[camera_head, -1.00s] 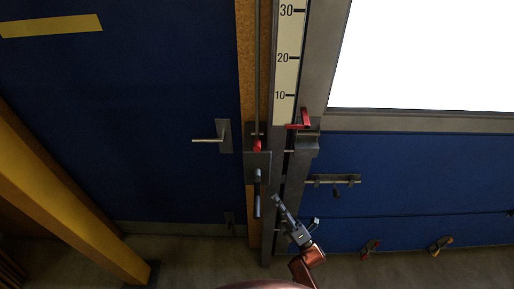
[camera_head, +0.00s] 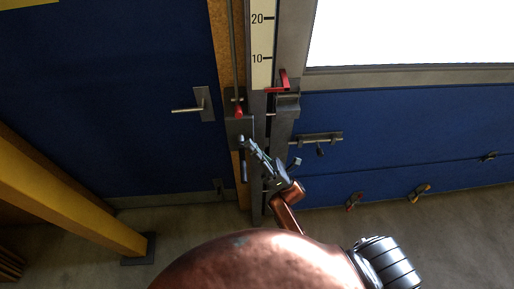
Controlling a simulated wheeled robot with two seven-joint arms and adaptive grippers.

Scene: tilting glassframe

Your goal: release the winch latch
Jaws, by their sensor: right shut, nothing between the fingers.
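The winch is a grey metal box (camera_head: 234,130) on the wooden post left of the numbered scale. A small red part (camera_head: 238,112), which looks like the latch, sits at its top where the cable comes down. The dark crank handle (camera_head: 244,172) hangs below the box. My right gripper (camera_head: 244,144) reaches up from below, shut and empty. Its fingertips overlap the lower right of the winch box in the picture, below the red part; I cannot tell whether they touch. My left gripper is out of view.
A red pointer (camera_head: 281,82) sits by the scale (camera_head: 262,45). A blue door with a lever handle (camera_head: 190,108) is on the left. A blue panel with a bolt (camera_head: 318,138) is on the right. A yellow post (camera_head: 70,200) stands at lower left. The floor between is clear.

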